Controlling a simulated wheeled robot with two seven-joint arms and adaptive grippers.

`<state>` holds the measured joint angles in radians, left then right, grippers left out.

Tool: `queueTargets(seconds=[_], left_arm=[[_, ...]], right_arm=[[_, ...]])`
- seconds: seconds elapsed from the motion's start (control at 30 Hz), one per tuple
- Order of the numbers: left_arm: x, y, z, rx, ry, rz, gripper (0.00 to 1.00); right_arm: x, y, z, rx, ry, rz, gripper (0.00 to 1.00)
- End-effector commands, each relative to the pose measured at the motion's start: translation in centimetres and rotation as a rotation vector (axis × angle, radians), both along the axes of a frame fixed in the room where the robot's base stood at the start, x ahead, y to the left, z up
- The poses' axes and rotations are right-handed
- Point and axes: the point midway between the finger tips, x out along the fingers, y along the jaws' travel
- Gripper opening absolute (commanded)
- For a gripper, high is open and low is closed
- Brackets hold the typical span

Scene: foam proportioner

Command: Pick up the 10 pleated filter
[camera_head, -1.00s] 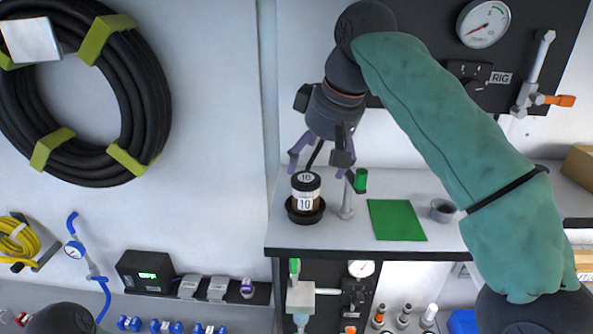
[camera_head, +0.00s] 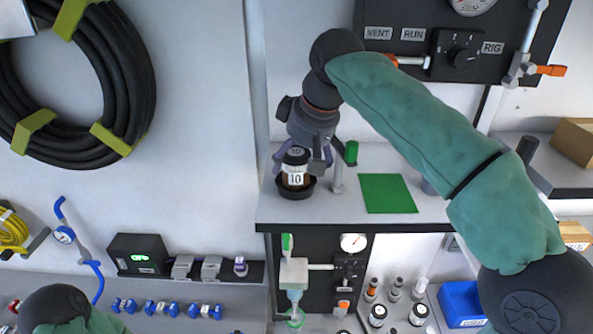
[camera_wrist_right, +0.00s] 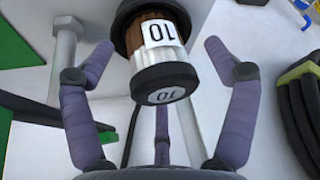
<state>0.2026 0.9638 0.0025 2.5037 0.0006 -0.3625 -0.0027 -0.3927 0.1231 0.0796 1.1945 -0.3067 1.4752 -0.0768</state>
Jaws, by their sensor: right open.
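The 10 pleated filter (camera_head: 295,176) stands upright in a black round holder (camera_head: 296,191) on the grey shelf. It has a black cap marked 10, a brown pleated body and a white label. It also shows in the right wrist view (camera_wrist_right: 162,45), between the fingers. My right gripper (camera_head: 300,164) is open around the upper part of the filter, with fingers on both sides. In the right wrist view gaps show between the fingers and the filter. My left gripper is out of view; only a part of my left arm shows at the bottom left.
The control panel (camera_head: 440,45) with a knob is on the wall behind. The shelf's front edge (camera_head: 350,227) is nearby.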

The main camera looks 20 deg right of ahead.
Motion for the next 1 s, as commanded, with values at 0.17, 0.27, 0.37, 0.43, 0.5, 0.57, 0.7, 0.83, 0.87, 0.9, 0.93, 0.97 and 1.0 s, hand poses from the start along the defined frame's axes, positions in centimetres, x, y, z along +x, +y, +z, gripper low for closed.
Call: queueTargets(seconds=[0.17,0.27,0.37,0.43,0.5,0.57,0.7,0.83,0.87,0.9,0.93,0.97,1.0], left_arm=[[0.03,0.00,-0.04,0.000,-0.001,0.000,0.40],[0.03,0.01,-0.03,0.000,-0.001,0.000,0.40],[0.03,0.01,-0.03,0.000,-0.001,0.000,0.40],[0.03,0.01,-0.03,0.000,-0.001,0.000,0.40],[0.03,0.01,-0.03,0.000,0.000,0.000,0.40],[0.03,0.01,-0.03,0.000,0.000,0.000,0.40],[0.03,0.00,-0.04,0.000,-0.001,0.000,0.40],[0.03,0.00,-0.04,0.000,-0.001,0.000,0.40],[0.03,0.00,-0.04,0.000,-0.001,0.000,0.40],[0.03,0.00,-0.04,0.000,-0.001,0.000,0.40],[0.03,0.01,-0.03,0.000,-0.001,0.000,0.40],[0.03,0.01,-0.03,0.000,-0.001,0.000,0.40],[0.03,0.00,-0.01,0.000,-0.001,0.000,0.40]], right_arm=[[0.30,0.14,-0.90,0.000,0.001,0.000,0.87],[0.32,0.14,-0.87,0.000,0.000,0.000,0.87],[0.32,0.13,-0.85,0.000,0.000,0.000,0.81],[0.32,0.13,-0.85,0.000,0.000,0.000,0.61],[0.32,0.13,-0.85,0.000,0.000,0.000,0.41],[0.31,0.15,-0.88,0.000,0.000,0.000,0.31],[0.34,0.17,-0.90,0.000,0.001,0.000,0.31],[0.34,0.21,-0.94,0.000,0.002,0.000,0.31],[0.34,0.21,-0.93,0.000,0.002,0.000,0.31],[0.35,0.22,-0.88,0.000,0.002,0.001,0.31],[0.36,0.22,-0.81,0.000,0.002,0.001,0.31],[0.36,0.24,-0.71,0.000,0.002,0.001,0.31],[0.38,0.25,-0.51,0.000,0.001,0.001,0.31]])
